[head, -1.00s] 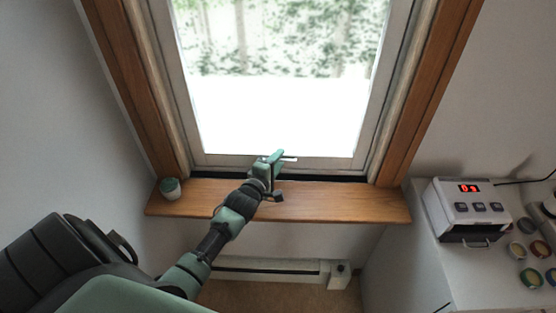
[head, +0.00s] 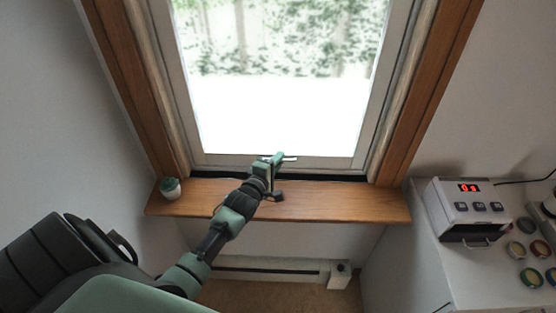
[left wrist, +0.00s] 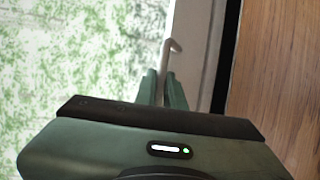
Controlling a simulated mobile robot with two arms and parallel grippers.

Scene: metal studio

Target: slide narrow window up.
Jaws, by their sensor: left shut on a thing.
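The narrow window (head: 225,162) has a pale sash with a bright pane and a wooden frame. A dark strip shows between its bottom rail and the wooden sill. A thin metal handle (head: 290,159) is on the bottom rail. My left gripper (head: 277,158) is at the rail, shut on the handle. In the left wrist view, the handle's hooked end (left wrist: 172,46) sticks out beyond the two green fingers (left wrist: 162,88); the held part is hidden between them. My right gripper is not in view.
A small plant pot (head: 171,189) stands at the left end of the sill (head: 345,203). At the right, a white device (head: 466,210) with a red display stands on a white cabinet (head: 400,265) beside several round coloured lids. A heater (head: 270,268) runs low under the sill.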

